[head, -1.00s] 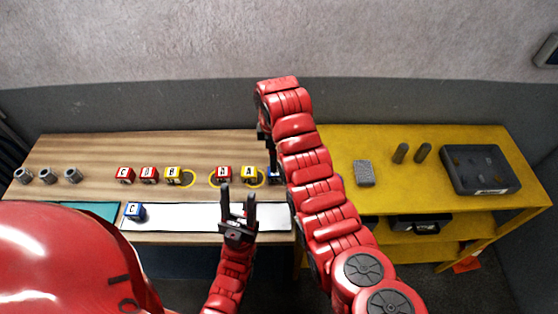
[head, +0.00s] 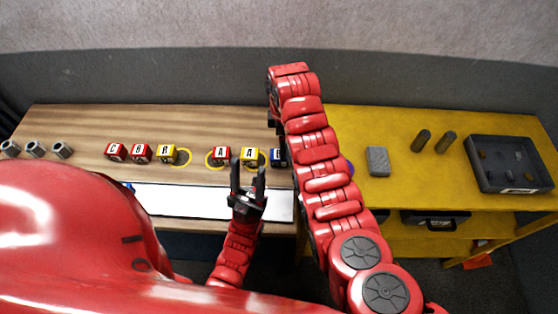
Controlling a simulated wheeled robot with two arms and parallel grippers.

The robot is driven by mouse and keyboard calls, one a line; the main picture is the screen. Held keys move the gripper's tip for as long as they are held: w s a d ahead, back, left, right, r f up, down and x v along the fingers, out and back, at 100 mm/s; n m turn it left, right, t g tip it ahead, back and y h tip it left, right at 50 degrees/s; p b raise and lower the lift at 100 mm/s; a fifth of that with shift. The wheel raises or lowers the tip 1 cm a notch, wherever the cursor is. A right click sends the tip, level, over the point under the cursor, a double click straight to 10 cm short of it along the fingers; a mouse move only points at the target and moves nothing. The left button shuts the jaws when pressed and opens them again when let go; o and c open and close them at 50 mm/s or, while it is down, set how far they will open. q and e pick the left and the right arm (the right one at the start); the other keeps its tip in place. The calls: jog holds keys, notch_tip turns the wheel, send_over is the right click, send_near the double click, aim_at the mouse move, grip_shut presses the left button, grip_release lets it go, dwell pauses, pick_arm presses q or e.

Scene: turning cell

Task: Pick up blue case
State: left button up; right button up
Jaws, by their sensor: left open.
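A blue lettered block (head: 278,157) stands on the wooden table at the right end of the block row, partly covered by my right arm. Another blue block (head: 128,186) is almost wholly hidden behind my red body at the left end of the white strip. Which one is the blue case I cannot tell. My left gripper (head: 248,166) is open and empty, fingers pointing away from me, in front of the yellow block and left of the right-hand blue block. My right gripper (head: 275,122) shows only as a dark part beside its arm; its fingers are hidden.
Red blocks (head: 116,152) and yellow blocks (head: 166,154) stand in a row, with yellow rings (head: 184,157) on the table. Grey metal nuts (head: 35,149) are at the left. A yellow bench (head: 410,185) at the right holds a grey block (head: 378,161) and a dark tray (head: 510,187).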

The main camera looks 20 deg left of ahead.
aim_at(279, 158)
jog(key=shift+s+f, duration=0.2)
jog(key=shift+f, duration=0.35)
jog(key=shift+s+f, duration=0.2)
jog(key=shift+f, duration=0.3)
jog(key=f, duration=0.4)
jog(key=shift+s+a+f+b, duration=0.1)
jog(key=shift+a+f+b, duration=0.1)
jog(key=shift+b, duration=0.1)
grip_shut()
